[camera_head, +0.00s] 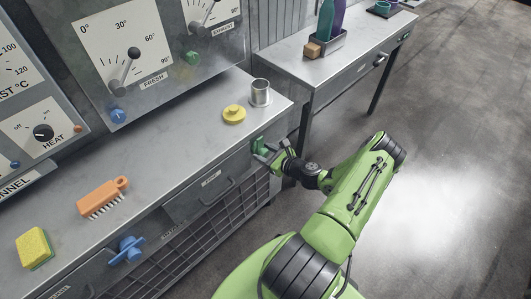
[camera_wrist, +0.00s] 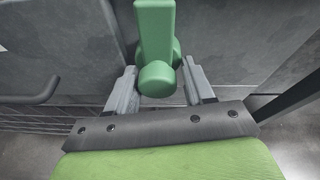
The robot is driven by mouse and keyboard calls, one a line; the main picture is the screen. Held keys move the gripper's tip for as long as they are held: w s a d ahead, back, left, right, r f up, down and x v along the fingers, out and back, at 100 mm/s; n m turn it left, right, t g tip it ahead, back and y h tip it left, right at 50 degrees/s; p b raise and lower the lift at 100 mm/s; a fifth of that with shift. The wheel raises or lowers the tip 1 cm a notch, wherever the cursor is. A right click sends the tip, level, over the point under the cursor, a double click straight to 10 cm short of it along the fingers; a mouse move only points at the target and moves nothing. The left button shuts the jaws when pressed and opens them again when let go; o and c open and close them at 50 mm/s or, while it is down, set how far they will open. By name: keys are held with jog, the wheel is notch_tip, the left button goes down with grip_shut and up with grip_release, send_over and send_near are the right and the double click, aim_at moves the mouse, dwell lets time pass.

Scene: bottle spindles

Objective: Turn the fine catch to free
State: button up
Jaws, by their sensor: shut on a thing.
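A green catch (camera_head: 259,145) sits on the front of the metal bench near its right end. In the wrist view the green catch (camera_wrist: 155,35) shows as an upright bar with a round knob at its lower end. My gripper (camera_head: 265,153) reaches it from the right and is shut on it. In the wrist view the jaws of my gripper (camera_wrist: 160,75) stand on either side of the knob. A blue catch (camera_head: 127,250) is on the bench front further left. The small labels are too small to read, so I cannot tell which catch is marked fine.
On the bench top (camera_head: 180,150) are a yellow sponge (camera_head: 34,248), an orange brush (camera_head: 103,197), a yellow knob-like piece (camera_head: 234,114) and a metal cup (camera_head: 260,93). A drawer handle (camera_wrist: 35,92) is left of my gripper. Open floor (camera_head: 440,150) lies to the right.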

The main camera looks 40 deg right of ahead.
jog(key=shift+a+f, duration=0.25)
jog(key=shift+a, duration=0.05)
jog(key=o, duration=0.7)
jog(key=shift+o, duration=0.5)
jog(key=shift+r, duration=0.15)
jog(key=shift+d, duration=0.15)
jog(key=p+v, duration=0.3)
jog(key=v, duration=1.2)
jog(key=shift+s, duration=0.35)
jog(key=shift+r, duration=0.1)
